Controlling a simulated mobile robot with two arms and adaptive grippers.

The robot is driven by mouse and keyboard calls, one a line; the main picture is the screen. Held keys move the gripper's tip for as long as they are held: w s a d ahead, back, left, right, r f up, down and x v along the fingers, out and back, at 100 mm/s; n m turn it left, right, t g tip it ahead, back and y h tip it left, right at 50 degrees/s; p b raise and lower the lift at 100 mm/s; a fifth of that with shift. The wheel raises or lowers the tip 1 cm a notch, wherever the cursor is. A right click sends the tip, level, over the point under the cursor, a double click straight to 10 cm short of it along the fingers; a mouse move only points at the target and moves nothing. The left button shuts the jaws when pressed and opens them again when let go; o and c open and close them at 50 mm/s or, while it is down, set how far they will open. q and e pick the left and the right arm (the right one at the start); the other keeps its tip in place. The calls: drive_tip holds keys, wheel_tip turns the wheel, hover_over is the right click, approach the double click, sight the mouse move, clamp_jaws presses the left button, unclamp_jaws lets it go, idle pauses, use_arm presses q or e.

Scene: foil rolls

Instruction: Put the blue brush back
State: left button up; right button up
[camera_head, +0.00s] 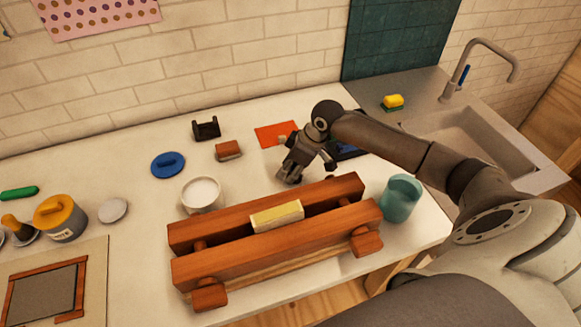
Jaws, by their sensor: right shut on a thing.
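My right gripper (291,174) reaches in from the right and points down over the counter, behind the wooden press frame. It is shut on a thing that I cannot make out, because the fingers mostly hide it. A flat round blue thing with a raised handle (168,164) lies on the counter to the left of the gripper, well apart from it. It may be the blue brush, but its bristles do not show. A dark blue flat thing (346,152) is partly hidden behind my right arm. My left gripper is not in view.
The wooden frame (285,245) with a pale yellow block (277,215) stands in front of the gripper. A white bowl (201,193), a teal cup (401,198), an orange mat (277,133), a brown block (228,150) and a black stand (206,129) surround it. A sink (470,140) is at right.

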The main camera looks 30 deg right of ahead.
drive_tip(key=shift+f, duration=0.6)
idle(0.7)
drive_tip(key=o, duration=1.1)
drive_tip(key=shift+o, duration=0.4)
drive_tip(key=o, duration=0.4)
drive_tip(key=shift+r+p, duration=4.55)
drive_tip(key=shift+p, duration=0.4)
